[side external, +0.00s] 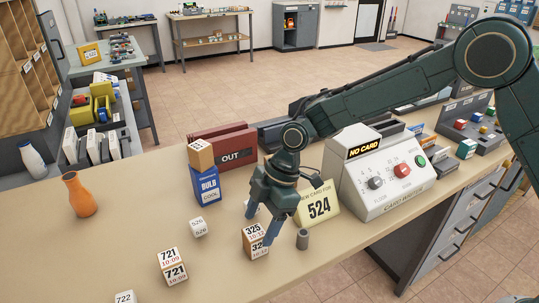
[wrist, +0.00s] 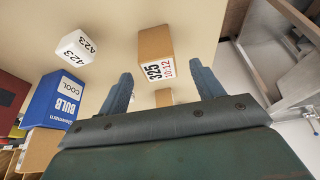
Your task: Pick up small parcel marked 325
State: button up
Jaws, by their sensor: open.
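The small parcel marked 325 (side external: 250,247) is a tan box with white labels, reading 325 and 10:12, on the counter. It also shows in the wrist view (wrist: 153,45), ahead of the fingertips. My gripper (side external: 262,226) is open, pointing down over the parcel, and partly covers it in the side view. In the wrist view its two fingers (wrist: 163,85) stand apart, one to each side of the parcel's line. A small brown patch shows between them; I cannot tell whether it belongs to the parcel. Nothing is visibly held.
A 524 card (side external: 319,208), blue bulb box (side external: 206,185) and card machine (side external: 377,180) are behind. White cube 423 (wrist: 75,48) is nearby.

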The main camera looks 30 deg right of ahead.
aim_at(255, 232)
jog(key=shift+f, duration=0.15)
jog(key=shift+x, duration=2.45)
jog(key=shift+a, duration=0.2)
jog(key=shift+c, duration=0.5)
jog(key=c, duration=1)
